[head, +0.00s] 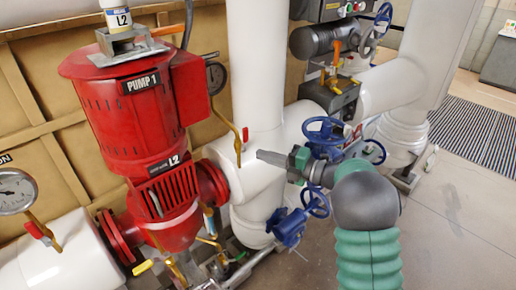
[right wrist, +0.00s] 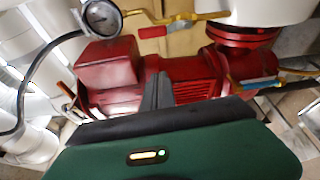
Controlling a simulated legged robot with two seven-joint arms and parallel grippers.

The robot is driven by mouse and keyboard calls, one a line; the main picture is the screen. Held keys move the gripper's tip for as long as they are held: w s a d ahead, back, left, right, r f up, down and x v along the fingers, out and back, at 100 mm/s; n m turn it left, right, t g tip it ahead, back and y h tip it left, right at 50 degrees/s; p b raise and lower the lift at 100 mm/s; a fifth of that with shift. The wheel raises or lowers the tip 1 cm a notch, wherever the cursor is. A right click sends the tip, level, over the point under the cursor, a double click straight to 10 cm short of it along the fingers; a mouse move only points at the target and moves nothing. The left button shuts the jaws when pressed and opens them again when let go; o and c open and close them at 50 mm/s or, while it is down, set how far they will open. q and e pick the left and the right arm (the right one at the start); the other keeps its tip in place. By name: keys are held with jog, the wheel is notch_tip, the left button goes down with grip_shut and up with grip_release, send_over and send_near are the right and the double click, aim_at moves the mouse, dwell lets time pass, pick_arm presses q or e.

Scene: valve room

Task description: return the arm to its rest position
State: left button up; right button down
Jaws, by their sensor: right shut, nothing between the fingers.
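My right arm comes up from the bottom right in the head view. Its gripper (head: 275,157) points left, in front of the white pipe beside the red pump (head: 130,110). The fingers are closed together with nothing between them. The right wrist view shows the shut fingers (right wrist: 157,90) in front of the red pump body (right wrist: 190,80); I cannot tell whether they touch anything. My left gripper is not in either view.
Blue handwheel valves (head: 325,135) stand close behind and beside the right gripper, with another (head: 287,225) below. A gauge (head: 15,190) is at left. White pipes (head: 255,70) rise behind. Open floor (head: 460,220) lies at right, near a striped mat (head: 475,140).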

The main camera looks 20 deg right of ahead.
notch_tip(320, 180, down, 7)
jog(key=s+d+m+h, duration=0.2)
jog(key=m+h, duration=0.9)
jog(key=m, duration=0.6)
jog(key=s+a+f+m+g, duration=0.3)
jog(key=s+f, duration=0.1)
jog(key=s, duration=0.4)
jog(key=s+a+f+m+g, duration=0.3)
jog(key=s+f+g, duration=0.1)
jog(key=s, duration=0.5)
jog(key=s+a+f+m+g, duration=0.3)
jog(key=s+f+g, duration=0.1)
jog(key=s, duration=0.4)
jog(key=shift+s+a+f+m, duration=0.35)
jog(key=shift+f+m, duration=0.05)
jog(key=shift+f, duration=0.15)
